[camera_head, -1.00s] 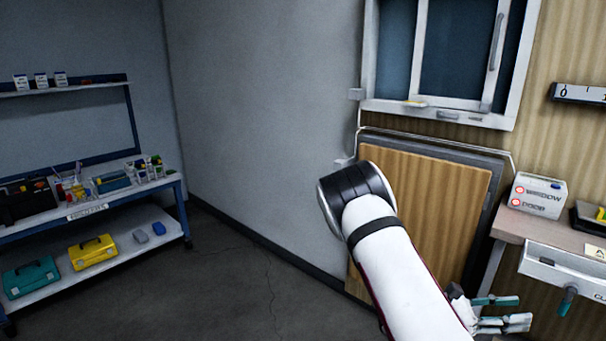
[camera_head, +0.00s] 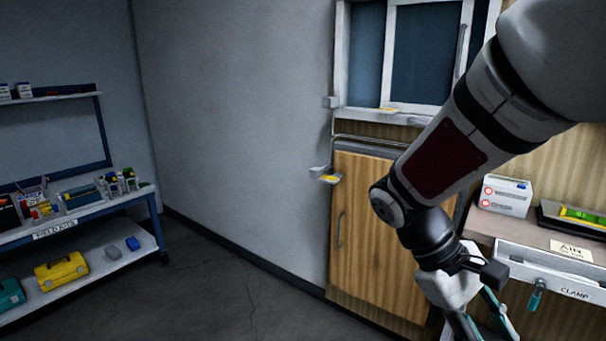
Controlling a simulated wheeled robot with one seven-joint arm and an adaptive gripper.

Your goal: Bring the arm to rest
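My arm (camera_head: 440,160) comes in from the upper right and bends down in front of the wooden door. My gripper (camera_head: 486,328) hangs at the bottom right, beside the white drawer front. Its teal and white fingers are spread apart with nothing seen between them, so it looks open. The fingertips are cut off by the lower edge of the picture.
A wooden door (camera_head: 368,220) with a handle stands behind my arm. A bench (camera_head: 481,224) at right carries a white box (camera_head: 506,195), a dark tray and a drawer marked CLAMP (camera_head: 560,288). Blue shelving (camera_head: 100,212) stands at left; the floor (camera_head: 215,295) between is clear.

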